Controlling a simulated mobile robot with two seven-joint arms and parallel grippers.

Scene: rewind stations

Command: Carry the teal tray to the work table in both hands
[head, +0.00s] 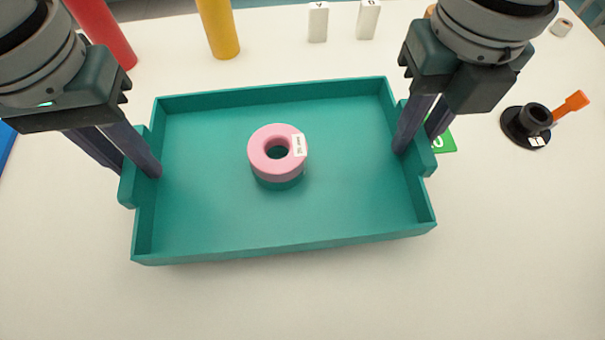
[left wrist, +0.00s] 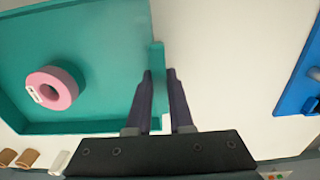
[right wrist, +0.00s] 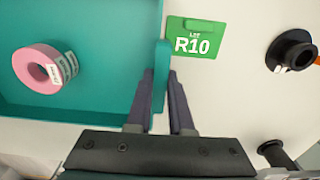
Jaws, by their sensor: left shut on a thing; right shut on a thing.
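The teal tray (head: 215,225) is in the middle of the head view, over the white table. A pink ring-shaped roll (head: 268,160) with a white label lies in it near the centre, on a teal round base. My left gripper (head: 140,165) is shut on the tray's left handle; the left wrist view shows its fingers on both sides of the handle wall (left wrist: 158,80). My right gripper (head: 415,145) is shut on the right handle, and the right wrist view shows the same grip (right wrist: 161,80). I cannot tell whether the tray's underside touches the table.
Behind the tray stand a red cylinder (head: 103,30), a yellow cylinder (head: 218,28) and two white labelled blocks (head: 318,22). A green R10 card (right wrist: 193,38) lies beside the right handle. A black spool holder (head: 527,125) with an orange handle stands right.

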